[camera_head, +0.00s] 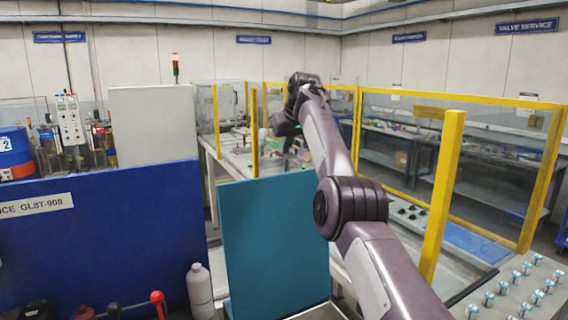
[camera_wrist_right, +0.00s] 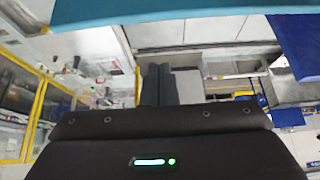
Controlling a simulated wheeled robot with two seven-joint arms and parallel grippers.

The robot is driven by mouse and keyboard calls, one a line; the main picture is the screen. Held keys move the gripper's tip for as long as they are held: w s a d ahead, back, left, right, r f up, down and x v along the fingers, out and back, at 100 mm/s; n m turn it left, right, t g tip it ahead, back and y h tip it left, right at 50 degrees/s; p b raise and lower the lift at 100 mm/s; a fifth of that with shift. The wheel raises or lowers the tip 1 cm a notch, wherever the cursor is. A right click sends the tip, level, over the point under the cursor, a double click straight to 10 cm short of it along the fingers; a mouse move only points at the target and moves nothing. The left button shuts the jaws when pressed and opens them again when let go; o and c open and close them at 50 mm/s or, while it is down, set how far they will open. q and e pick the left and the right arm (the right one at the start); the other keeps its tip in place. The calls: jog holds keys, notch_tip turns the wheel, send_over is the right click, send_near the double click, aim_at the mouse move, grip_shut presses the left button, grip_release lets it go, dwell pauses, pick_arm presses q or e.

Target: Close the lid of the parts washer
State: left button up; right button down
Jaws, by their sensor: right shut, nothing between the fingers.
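A teal panel (camera_head: 272,240), which looks like the raised lid of the parts washer, stands upright in the lower middle of the head view. A pale metal edge (camera_head: 318,311) shows at its foot; the rest of the washer is hidden or out of frame. My right arm reaches up past the panel's right side. My right gripper (camera_head: 287,142) is beyond the panel's top edge and appears apart from it. In the right wrist view the right gripper's dark fingers (camera_wrist_right: 158,84) are together and empty, and a teal strip (camera_wrist_right: 160,12) crosses the top. My left gripper is not in view.
Yellow-framed clear guards (camera_head: 442,190) stand right of my arm. A tray of several small cans (camera_head: 515,290) is at lower right.

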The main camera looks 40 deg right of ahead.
jog(key=p+x, duration=0.1)
jog(key=x, duration=0.1)
jog(key=p+x, duration=0.4)
jog(key=x, duration=0.1)
jog(key=shift+s+a+f, duration=0.25)
jog(key=shift+s, duration=0.05)
jog(key=shift+s+a+r+p, duration=0.1)
jog(key=shift+s+a+p, duration=0.1)
jog(key=shift+s, duration=0.5)
jog(key=shift+s+a+r+p, duration=0.1)
jog(key=shift+s+a+p, duration=0.05)
jog(key=shift+s, duration=0.55)
